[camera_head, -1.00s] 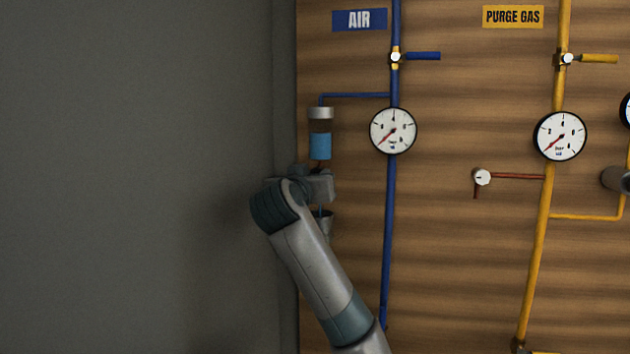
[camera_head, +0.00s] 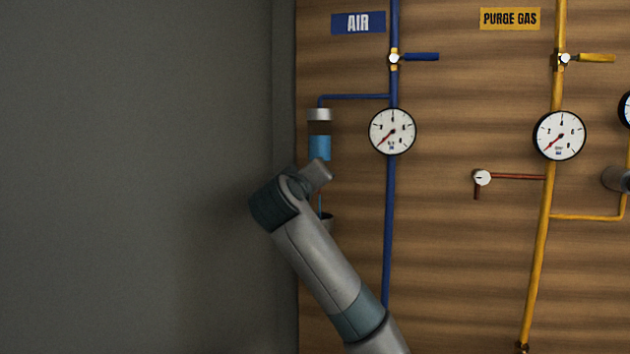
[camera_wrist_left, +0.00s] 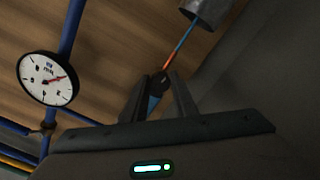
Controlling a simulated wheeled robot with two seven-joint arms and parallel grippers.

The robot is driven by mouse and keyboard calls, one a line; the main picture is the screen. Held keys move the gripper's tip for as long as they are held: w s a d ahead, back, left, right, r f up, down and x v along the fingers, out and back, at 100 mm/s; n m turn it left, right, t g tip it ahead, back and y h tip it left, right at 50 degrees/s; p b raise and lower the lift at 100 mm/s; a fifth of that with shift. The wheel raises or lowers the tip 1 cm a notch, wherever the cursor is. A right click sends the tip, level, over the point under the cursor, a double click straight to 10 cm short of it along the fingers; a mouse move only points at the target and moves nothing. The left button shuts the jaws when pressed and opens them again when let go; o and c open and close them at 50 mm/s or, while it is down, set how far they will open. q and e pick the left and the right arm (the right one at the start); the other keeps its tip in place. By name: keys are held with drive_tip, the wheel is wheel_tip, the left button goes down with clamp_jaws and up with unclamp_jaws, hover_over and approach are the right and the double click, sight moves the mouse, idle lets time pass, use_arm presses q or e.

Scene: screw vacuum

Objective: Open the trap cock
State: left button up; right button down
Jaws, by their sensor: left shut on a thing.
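The trap (camera_head: 319,147) is a clear cylinder with a grey cap and blue liquid, hanging from a thin blue pipe left of the air gauge. My left gripper (camera_wrist_left: 163,80) is just below it, its fingers shut on a small dark part that I take as the trap cock (camera_wrist_left: 160,76). In the head view my wrist hides the cock. A thin line, orange then blue, runs from the cock to a grey cup (camera_wrist_left: 208,10) in the left wrist view. The cup (camera_head: 327,220) is partly hidden behind my arm in the head view. My right gripper is not in view.
The air gauge (camera_head: 393,131) and blue pipe (camera_head: 391,220) stand right of my arm. A blue-handled valve (camera_head: 420,57) is above. A grey wall (camera_head: 140,180) is at left.

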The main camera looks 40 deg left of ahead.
use_arm(q)
drive_tip(key=o, duration=1)
drive_tip(key=shift+r, duration=0.1)
drive_tip(key=shift+o, duration=0.2)
